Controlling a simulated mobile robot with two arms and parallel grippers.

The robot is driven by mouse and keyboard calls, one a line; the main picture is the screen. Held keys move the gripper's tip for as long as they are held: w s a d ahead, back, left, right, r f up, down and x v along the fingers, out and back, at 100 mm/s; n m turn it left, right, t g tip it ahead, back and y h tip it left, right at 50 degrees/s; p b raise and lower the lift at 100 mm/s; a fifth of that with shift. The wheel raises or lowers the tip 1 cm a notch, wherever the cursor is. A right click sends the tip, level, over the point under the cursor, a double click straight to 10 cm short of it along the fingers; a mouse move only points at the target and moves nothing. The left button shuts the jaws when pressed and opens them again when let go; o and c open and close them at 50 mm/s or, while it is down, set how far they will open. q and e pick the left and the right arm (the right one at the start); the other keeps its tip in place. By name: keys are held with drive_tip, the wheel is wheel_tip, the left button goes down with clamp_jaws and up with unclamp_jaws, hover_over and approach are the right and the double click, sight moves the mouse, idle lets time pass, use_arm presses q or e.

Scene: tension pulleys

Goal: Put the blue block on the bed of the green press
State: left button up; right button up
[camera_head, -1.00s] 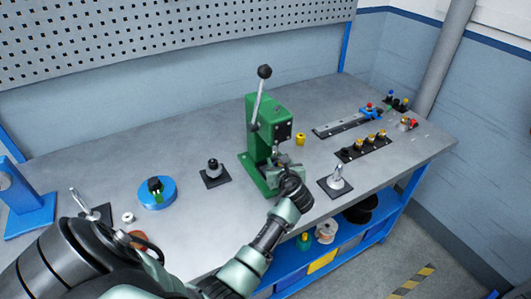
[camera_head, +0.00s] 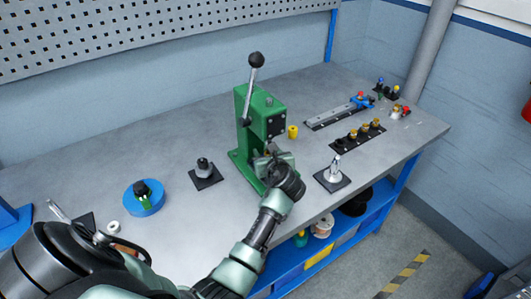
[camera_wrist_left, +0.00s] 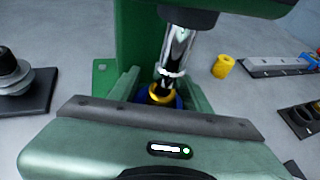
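The green press (camera_head: 262,125) stands mid-table, its lever upright with a black knob. My left gripper (camera_head: 281,157) is at the front of the press, low over its bed. In the left wrist view the blue block (camera_wrist_left: 176,101), with a brass ring (camera_wrist_left: 160,95) on top, shows between the two pale green fingers (camera_wrist_left: 160,92). The fingers appear to touch both its sides. It lies under the shiny press ram (camera_wrist_left: 175,55). The block's lower part and most of the bed are hidden by my gripper, so I cannot tell whether it rests on the bed. My right gripper is out of view.
A round blue holder (camera_head: 144,205) and a black-based post (camera_head: 205,172) are left of the press. A silver post (camera_head: 334,172) stands right of it. A yellow part (camera_head: 293,131), a rail (camera_head: 335,115) and a black strip (camera_head: 357,135) lie beyond.

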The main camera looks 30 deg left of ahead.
use_arm(q)
drive_tip(key=shift+o, duration=0.8)
drive_tip(key=shift+d, duration=0.15)
drive_tip(key=v, duration=1)
drive_tip(key=shift+s+d+r+b, duration=0.2)
drive_tip(key=shift+s+d+b, duration=0.1)
drive_tip(key=shift+b, duration=0.1)
drive_tip(key=shift+s+d+r, duration=0.3)
drive_tip(key=shift+s+d, duration=0.05)
drive_tip(key=shift+s, duration=0.05)
